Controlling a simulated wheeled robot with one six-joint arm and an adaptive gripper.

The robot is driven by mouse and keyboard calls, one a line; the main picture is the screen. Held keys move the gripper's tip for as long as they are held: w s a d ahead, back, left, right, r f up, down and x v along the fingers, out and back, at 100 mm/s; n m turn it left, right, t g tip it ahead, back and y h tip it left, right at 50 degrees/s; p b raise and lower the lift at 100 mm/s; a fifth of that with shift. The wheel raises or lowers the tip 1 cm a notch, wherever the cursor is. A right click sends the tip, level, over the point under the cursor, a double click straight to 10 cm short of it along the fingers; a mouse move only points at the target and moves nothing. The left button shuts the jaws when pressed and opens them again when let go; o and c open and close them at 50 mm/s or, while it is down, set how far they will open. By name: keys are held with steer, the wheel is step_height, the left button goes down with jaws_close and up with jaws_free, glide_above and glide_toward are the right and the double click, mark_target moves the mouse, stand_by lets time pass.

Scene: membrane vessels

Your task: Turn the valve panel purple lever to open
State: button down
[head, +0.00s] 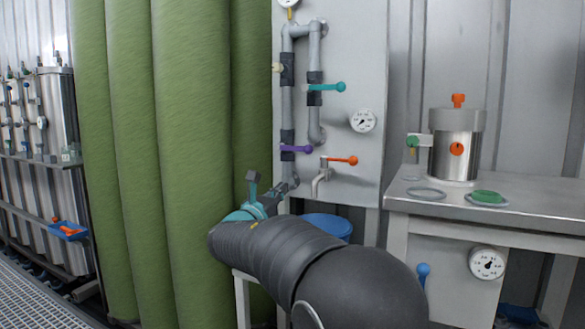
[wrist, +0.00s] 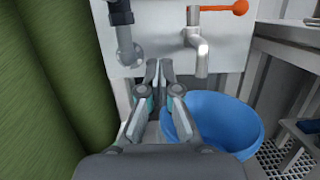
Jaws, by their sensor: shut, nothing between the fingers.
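The purple lever (head: 295,149) is on the valve panel (head: 350,85) in the head view, on the lower part of the left grey pipe. It lies level, with its handle pointing right, across the pipe. My gripper (head: 284,186) is below it and slightly to the left, in front of the panel's lower edge, and does not touch the lever. In the wrist view my gripper (wrist: 160,66) has its fingertips together with nothing between them. The wrist view shows the pipe's lower end and the tap, but not the purple lever.
A teal lever (head: 328,87) sits higher on the panel, and an orange-handled tap (head: 340,160) is to the lower right. A blue bucket (wrist: 225,115) stands below the tap. Green hanging cylinders (head: 190,130) are close on the left. A metal table (head: 540,205) stands right.

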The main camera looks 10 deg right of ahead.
mark_target(293, 148)
steer(key=w+d+r+p, duration=0.1)
steer(key=w+d+r, duration=0.4)
steer(key=w, duration=0.3)
steer(key=shift+r, duration=0.75)
steer(key=shift+d+r+n, duration=0.1)
steer(key=shift+d+n, duration=0.05)
steer(key=shift+n, duration=0.15)
steer(key=shift+r+n+t+p, duration=0.15)
steer(key=shift+n+t+p, duration=0.15)
steer(key=shift+n+p, duration=0.15)
